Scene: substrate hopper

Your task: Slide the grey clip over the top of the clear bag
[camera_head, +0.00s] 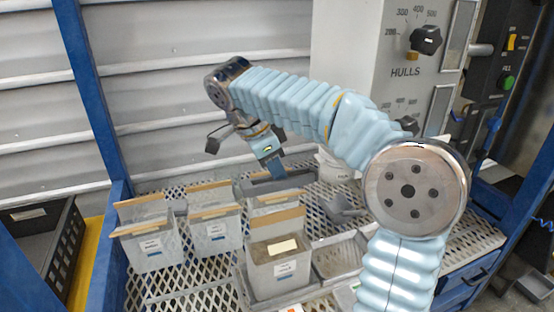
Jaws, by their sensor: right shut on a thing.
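My right gripper (275,168) reaches in from the right and points down over the back middle of the mesh shelf. It is shut on the grey clip (295,181), a long grey bar just behind the bags; its fingertips are small here. Below the clip stands a clear bag (262,208) with a tan top strip, partly hidden by a nearer bag (279,272) with a pale block in its open top. I cannot tell whether the clip touches a bag. My left gripper is not in view.
Two more labelled clear bags stand at left, one (152,250) nearer the edge and one (216,232) beside it. A grey scoop (342,209), a shallow tray (340,258) and a white tub (333,166) are to the right. Blue posts (88,85) frame the mesh shelf (180,292).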

